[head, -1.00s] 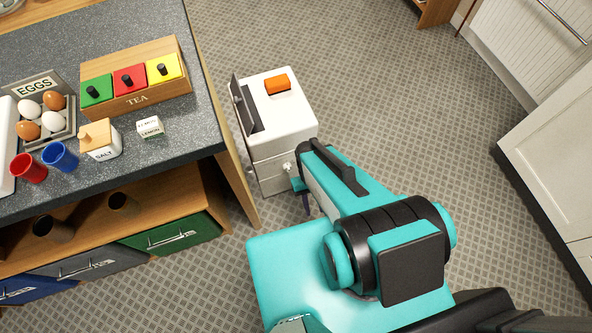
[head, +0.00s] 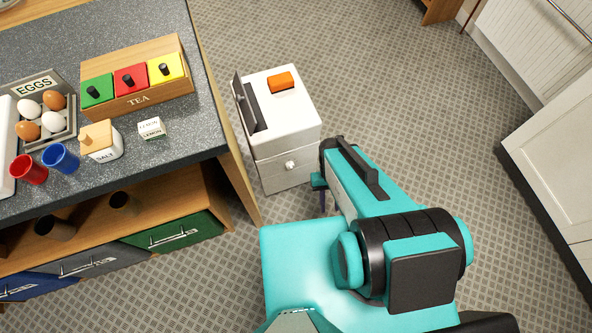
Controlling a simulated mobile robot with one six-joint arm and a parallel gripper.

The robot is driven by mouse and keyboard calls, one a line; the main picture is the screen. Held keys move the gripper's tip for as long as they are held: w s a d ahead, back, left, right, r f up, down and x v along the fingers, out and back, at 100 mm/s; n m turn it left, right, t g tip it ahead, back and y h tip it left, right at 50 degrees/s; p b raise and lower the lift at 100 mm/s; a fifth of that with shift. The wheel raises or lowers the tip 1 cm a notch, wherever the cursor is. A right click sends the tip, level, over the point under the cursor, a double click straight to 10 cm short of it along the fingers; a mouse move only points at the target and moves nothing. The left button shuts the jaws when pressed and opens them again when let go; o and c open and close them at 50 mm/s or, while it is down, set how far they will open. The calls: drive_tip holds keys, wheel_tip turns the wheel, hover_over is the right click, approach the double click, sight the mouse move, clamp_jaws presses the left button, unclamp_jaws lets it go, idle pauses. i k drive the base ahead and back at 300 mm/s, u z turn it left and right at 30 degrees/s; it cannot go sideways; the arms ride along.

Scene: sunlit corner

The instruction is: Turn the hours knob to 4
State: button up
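A white cabinet (head: 290,125) stands on the floor beside the counter. A small pale knob (head: 290,165) sits on its front face. No hours marking or number can be read on it, so I cannot tell whether it is the hours knob or how it is turned. My gripper (head: 320,192) is to the right of the cabinet's front and a little lower than the knob in the picture, apart from the knob. It is mostly hidden behind my teal arm, and its fingers are too small to tell open from shut.
The cabinet top has an orange block (head: 281,82) and a dark slot with a raised dark flap (head: 241,98). Patterned floor behind and right of the cabinet is free.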

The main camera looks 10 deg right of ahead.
sight(290, 165)
drive_tip(key=z, duration=0.05)
drive_tip(key=k, duration=1.65)
drive_tip(key=u, duration=1.3)
drive_tip(key=i, duration=1.05)
drive_tip(key=z, duration=0.1)
